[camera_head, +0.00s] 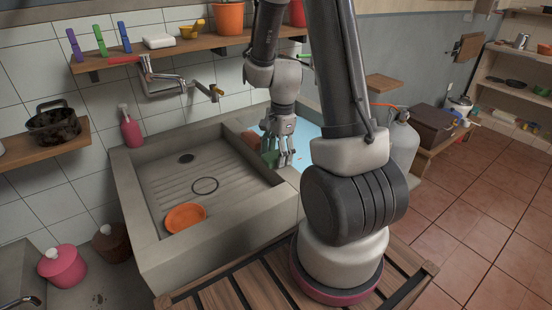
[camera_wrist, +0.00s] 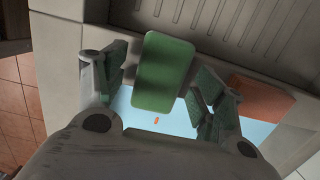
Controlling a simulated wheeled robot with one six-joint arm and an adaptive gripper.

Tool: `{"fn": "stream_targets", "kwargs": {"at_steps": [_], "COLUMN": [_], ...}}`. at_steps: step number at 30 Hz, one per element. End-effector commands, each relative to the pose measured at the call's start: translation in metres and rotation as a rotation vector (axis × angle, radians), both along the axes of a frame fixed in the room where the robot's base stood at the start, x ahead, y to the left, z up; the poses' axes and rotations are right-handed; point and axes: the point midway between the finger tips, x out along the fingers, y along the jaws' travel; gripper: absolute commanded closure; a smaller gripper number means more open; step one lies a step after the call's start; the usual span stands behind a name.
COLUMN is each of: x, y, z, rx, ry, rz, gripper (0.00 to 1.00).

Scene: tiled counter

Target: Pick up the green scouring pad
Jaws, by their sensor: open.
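The green scouring pad (camera_wrist: 164,73) is a rounded green slab in the wrist view, lying near the ledge by the ribbed basin. My gripper (camera_wrist: 158,88) is open, with one finger on each side of the pad and gaps visible on both sides. The fingers do not appear to touch it. In the head view my gripper (camera_head: 279,161) points down at the right end of the sink, and only a small green part of the pad (camera_head: 270,158) shows beside the fingers.
A reddish-brown block (camera_wrist: 262,98) lies close to the right finger. Light blue water or surface (camera_head: 305,135) lies beyond the gripper. A faucet (camera_head: 165,85) and a wooden shelf (camera_head: 160,53) are on the wall behind.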

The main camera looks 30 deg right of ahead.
Motion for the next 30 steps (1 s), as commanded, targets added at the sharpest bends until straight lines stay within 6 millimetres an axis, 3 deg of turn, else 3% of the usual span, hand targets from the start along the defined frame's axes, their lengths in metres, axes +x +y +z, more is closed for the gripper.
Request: {"fn": "stream_targets", "kwargs": {"at_steps": [16,17,24,30], "x": [-0.0001,-0.0001,-0.0001,-0.0001], "y": [-0.0001,-0.0001,0.0,0.0], "z": [-0.0043,-0.0043,-0.0042,-0.0042], "rx": [0.0,0.0,0.0,0.0], "ry": [0.0,0.0,0.0,0.0], "rz": [0.0,0.0,0.0,0.0], "gripper": [0.3,0.32,0.72,0.75]}}
